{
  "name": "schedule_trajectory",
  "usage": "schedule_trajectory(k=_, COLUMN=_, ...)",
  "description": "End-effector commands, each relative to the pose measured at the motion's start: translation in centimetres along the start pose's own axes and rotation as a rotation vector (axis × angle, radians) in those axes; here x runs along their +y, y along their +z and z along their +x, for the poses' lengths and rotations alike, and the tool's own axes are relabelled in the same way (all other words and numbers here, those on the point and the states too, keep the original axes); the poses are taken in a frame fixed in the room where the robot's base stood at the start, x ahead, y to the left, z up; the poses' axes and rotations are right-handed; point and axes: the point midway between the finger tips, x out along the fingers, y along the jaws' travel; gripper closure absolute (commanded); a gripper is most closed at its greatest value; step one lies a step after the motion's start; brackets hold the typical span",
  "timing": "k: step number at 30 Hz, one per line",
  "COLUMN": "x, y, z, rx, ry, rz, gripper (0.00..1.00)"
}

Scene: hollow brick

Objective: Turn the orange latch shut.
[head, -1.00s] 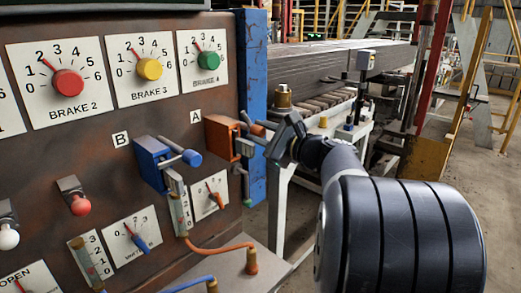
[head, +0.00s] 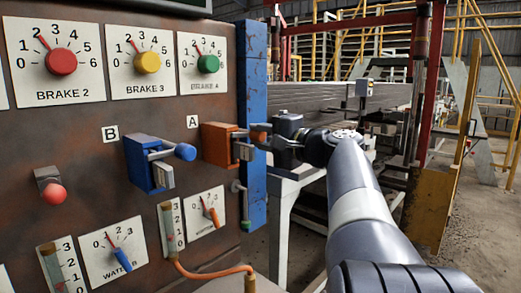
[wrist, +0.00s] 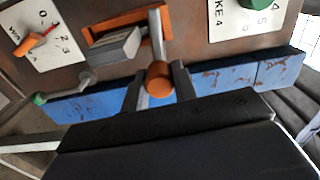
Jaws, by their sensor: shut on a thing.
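The orange latch (head: 218,145) is a box on the brown panel under the label A. Its grey handle sticks out to the right and ends in an orange knob (head: 258,136). My gripper (head: 270,143) comes from the right and is shut on the knob end of the handle. In the wrist view the orange knob (wrist: 158,78) sits between the two dark fingers of my gripper (wrist: 158,88). The latch's grey block (wrist: 112,50) shows beside the orange frame there. The exact finger contact is partly hidden in the head view.
A blue latch (head: 150,165) with a blue knob stands left, under label B. A small lever with a green knob (head: 238,186) hangs below the orange latch. A blue post (head: 252,80) edges the panel. Gauges (head: 205,212) lie below and dials (head: 205,63) above.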

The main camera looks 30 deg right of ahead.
Motion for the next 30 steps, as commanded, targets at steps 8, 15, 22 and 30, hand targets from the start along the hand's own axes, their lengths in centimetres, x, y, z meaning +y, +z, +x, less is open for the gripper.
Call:
schedule_trajectory(k=8, x=0.31, y=-0.01, z=0.02, rx=-0.001, ry=0.002, rz=-0.113, gripper=0.96)
schedule_trajectory(k=15, x=0.17, y=-0.01, z=0.03, rx=-0.002, ry=0.002, rz=-0.145, gripper=0.96)
schedule_trajectory(k=22, x=0.14, y=0.0, z=0.03, rx=-0.002, ry=0.003, rz=-0.148, gripper=0.96)
schedule_trajectory(k=30, x=0.11, y=0.0, z=0.02, rx=-0.002, ry=0.002, rz=-0.147, gripper=0.64)
